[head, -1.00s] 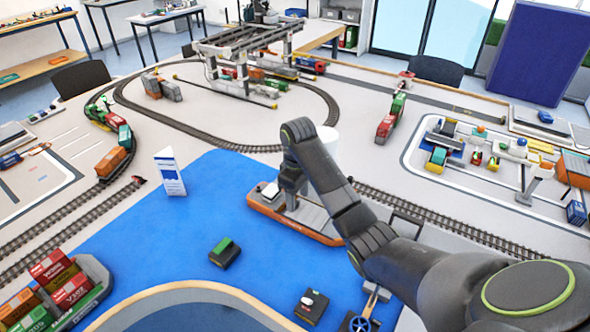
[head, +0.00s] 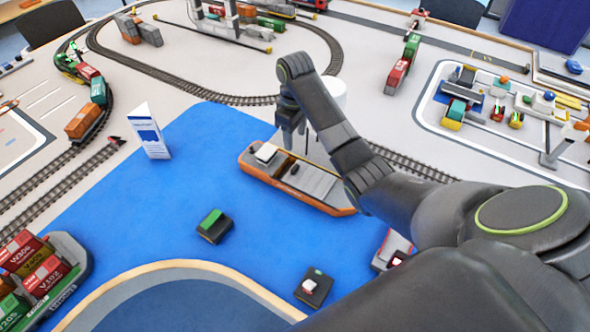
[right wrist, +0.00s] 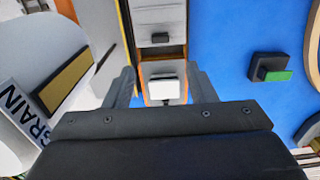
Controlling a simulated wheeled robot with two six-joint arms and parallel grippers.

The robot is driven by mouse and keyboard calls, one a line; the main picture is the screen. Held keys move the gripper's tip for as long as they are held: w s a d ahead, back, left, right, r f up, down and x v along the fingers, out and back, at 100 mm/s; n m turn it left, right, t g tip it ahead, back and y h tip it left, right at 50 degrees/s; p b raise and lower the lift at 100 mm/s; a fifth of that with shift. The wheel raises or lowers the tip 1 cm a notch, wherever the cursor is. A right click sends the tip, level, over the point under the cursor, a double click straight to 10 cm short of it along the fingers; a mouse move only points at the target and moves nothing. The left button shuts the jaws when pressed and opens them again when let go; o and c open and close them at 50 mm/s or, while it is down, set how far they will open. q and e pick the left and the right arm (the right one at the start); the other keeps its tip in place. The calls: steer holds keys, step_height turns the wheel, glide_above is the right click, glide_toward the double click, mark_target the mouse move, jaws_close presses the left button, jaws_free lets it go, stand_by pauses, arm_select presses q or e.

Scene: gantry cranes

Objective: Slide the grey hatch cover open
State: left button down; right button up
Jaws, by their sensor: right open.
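An orange-hulled ship (head: 318,203) lies on the blue mat, with a white cabin block (head: 265,152) at its left end. Its grey hatch cover (head: 312,180) lies along the deck, with a small dark raised piece near its left end. In the right wrist view the light grey cover (right wrist: 158,16) is at the top, with a dark block (right wrist: 160,38) by it. My right gripper (head: 293,140) points down over the ship's left part. In the wrist view its open fingers (right wrist: 163,88) stand either side of the white block, with nothing visibly gripped. My left gripper is not in view.
A white silo (head: 332,93) stands close behind the ship. A white sign (head: 151,132) stands left.

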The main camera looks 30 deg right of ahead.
steer(key=b, duration=0.3)
glide_above(295, 167)
step_height(295, 167, down, 5)
steer(key=shift+r, duration=0.1)
step_height(295, 167, down, 7)
steer(key=shift+r+p, duration=0.15)
steer(key=shift+p, duration=0.6)
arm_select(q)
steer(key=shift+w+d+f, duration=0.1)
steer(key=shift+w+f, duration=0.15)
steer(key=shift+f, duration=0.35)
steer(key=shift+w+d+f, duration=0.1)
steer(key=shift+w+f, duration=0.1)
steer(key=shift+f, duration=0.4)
arm_select(e)
steer(key=shift+f, duration=0.55)
jaws_close()
